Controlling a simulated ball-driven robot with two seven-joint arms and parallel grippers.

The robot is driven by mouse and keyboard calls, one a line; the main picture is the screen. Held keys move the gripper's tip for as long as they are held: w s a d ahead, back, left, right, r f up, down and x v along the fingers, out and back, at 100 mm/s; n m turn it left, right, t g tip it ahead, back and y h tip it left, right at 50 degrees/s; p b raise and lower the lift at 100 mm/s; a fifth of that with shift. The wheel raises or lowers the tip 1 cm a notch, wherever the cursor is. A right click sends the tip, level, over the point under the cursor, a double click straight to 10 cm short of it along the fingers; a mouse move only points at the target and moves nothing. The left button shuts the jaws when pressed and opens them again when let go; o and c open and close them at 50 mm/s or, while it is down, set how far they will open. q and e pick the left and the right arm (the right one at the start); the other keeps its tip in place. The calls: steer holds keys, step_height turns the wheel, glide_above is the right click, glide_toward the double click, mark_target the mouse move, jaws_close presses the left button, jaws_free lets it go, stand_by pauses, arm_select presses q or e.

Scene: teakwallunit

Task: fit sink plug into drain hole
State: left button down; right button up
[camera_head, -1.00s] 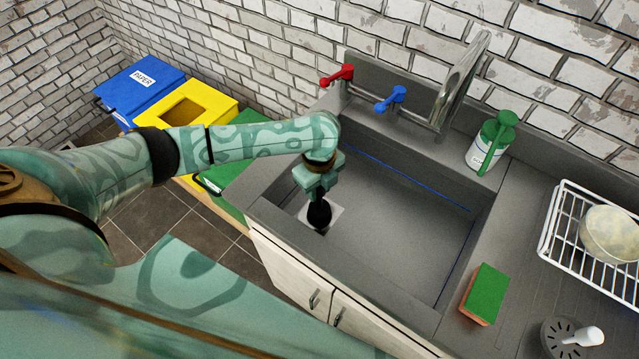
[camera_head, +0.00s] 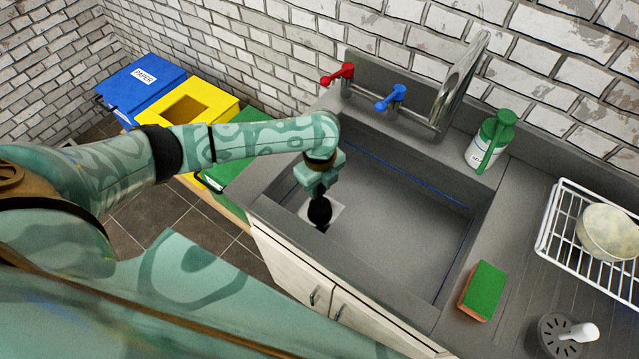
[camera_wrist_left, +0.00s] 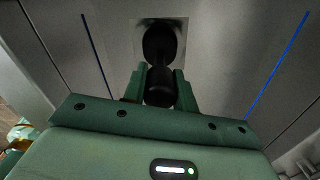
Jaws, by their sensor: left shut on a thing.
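My left gripper (camera_head: 318,188) reaches down into the left end of the grey sink basin (camera_head: 400,222). It is shut on the black sink plug (camera_head: 320,211), whose dark rounded body shows below the fingers. In the left wrist view the plug (camera_wrist_left: 160,45) sits ahead of the fingers (camera_wrist_left: 160,88), over a lighter square patch (camera_wrist_left: 140,28) in the basin floor. That patch also shows in the head view (camera_head: 336,211). The drain hole itself is hidden behind the plug, and I cannot tell whether the plug touches it. My right gripper is not in view.
A red tap handle (camera_head: 338,73), a blue one (camera_head: 391,97) and a tall faucet (camera_head: 461,85) stand behind the basin. A green soap bottle (camera_head: 490,143), a sponge (camera_head: 484,291), a dish rack (camera_head: 560,232) and a white-handled strainer-like item (camera_head: 560,338) stand to the right.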

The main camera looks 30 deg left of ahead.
mark_target(321, 207)
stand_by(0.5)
arm_select(q)
steer(key=shift+p, duration=0.4)
stand_by(0.5)
steer(key=shift+p, duration=0.35)
steer(key=shift+f+b, duration=0.8)
steer(key=shift+f, duration=0.55)
steer(key=c, duration=1)
jaws_free()
steer(key=shift+c, duration=0.2)
